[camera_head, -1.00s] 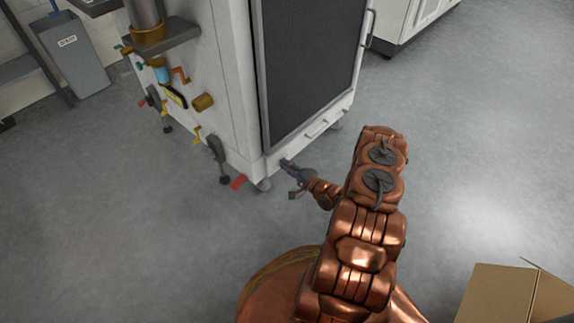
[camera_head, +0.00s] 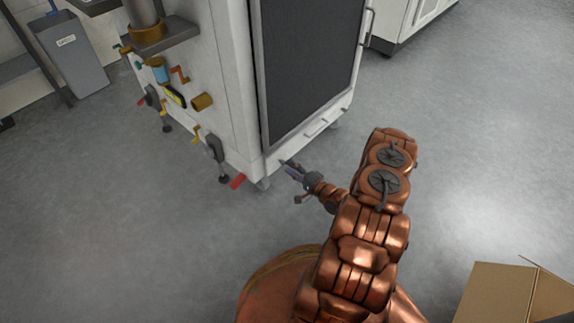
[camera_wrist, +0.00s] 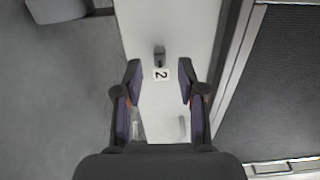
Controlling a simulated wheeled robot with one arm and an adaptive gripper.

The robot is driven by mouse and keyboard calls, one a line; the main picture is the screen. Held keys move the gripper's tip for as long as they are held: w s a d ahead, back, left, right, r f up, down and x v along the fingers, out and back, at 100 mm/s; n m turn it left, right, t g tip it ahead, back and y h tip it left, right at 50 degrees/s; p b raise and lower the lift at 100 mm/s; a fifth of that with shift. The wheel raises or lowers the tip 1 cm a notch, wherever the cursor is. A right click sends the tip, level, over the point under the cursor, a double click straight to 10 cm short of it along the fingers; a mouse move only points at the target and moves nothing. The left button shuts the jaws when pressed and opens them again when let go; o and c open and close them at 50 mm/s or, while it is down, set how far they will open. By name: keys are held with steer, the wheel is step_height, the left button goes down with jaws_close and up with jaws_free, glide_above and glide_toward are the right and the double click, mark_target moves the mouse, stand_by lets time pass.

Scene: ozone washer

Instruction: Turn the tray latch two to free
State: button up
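Tray latch two is a small dark grey tab (camera_wrist: 159,56) on the white panel of the washer cabinet, beside a white label marked "2" (camera_wrist: 161,75). In the wrist view it lies between and just beyond the fingertips of my gripper (camera_wrist: 159,78). The two purple-and-black fingers are spread on either side of the label, with nothing between them. I cannot tell how far they are from the panel. In the head view my gripper (camera_head: 293,172) is at the lower front of the white cabinet (camera_head: 232,85). The latch cannot be made out clearly there.
The cabinet's dark door (camera_head: 310,65) stands above my gripper. Several valves and a red lever (camera_head: 238,181) stick out on its left side. A cardboard box (camera_head: 497,293) is at the lower right. The grey floor (camera_head: 470,150) is clear on the right.

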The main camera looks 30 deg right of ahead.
steer(key=v, duration=0.8)
steer(key=shift+s, duration=0.4)
steer(key=shift+d, duration=0.1)
